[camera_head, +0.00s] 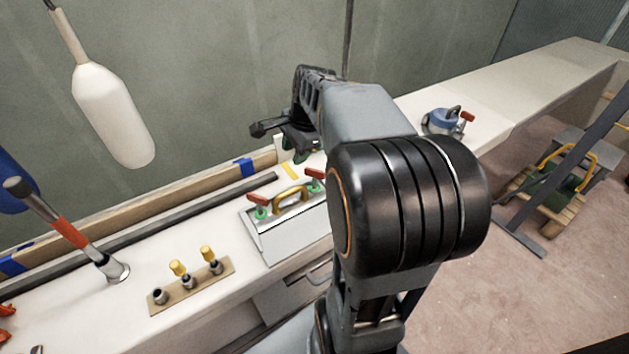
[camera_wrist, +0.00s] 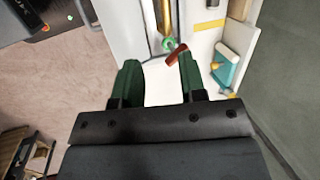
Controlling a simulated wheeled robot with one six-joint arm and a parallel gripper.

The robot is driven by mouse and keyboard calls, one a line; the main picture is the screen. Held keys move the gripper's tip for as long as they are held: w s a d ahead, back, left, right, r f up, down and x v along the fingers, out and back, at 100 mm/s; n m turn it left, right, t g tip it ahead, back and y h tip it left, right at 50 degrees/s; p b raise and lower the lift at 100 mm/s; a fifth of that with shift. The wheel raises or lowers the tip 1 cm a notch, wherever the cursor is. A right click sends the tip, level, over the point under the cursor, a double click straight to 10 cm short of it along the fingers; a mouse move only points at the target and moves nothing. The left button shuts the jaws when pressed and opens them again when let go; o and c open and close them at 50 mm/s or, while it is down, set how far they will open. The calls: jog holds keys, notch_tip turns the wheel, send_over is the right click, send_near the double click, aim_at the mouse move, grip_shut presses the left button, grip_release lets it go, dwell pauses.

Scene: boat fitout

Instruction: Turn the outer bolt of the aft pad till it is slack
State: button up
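A grey-white box-shaped fitting (camera_head: 290,232) on the bench carries a yellow bar handle (camera_head: 291,200), with a green bolt with a red cross-handle at each end: a left bolt (camera_head: 260,212) and a right bolt (camera_head: 315,183). I cannot tell which pad is the aft one. In the wrist view, one red handle (camera_wrist: 177,54) with its green collar (camera_wrist: 168,44) lies just beyond my gripper (camera_wrist: 159,68), nearer the right finger. The green fingers are apart with nothing held between them. My arm partly hides the gripper in the head view.
A wooden strip (camera_head: 165,305) with yellow-topped pieces stands at front left, near an upright orange-banded tool (camera_head: 70,233). A white fender (camera_head: 112,115) hangs at left. A blue rounded item (camera_head: 440,122) sits right on the bench. A teal item (camera_wrist: 228,62) lies beside the fitting.

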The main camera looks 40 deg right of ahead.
aim_at(314, 169)
jog(key=w+d+f+m+y+b, duration=0.1)
jog(key=d+f+m+b, duration=0.15)
jog(key=d+m, duration=0.4)
jog(key=w+d+f+m+b, duration=0.1)
jog(key=w+d+f+m, duration=0.1)
jog(key=d+f+m, duration=0.4)
jog(key=shift+n+t, duration=0.3)
jog(key=shift+n, duration=0.15)
jog(key=x, duration=0.3)
jog(key=b+x, duration=0.1)
jog(key=x, duration=0.2)
jog(key=b+x, duration=0.1)
jog(key=x, duration=0.2)
jog(key=shift+w+d+f, duration=0.15)
jog(key=shift+w+d, duration=0.1)
jog(key=shift+w, duration=0.15)
jog(key=shift+b+x, duration=0.4)
jog(key=shift+x, duration=0.4)
grip_shut()
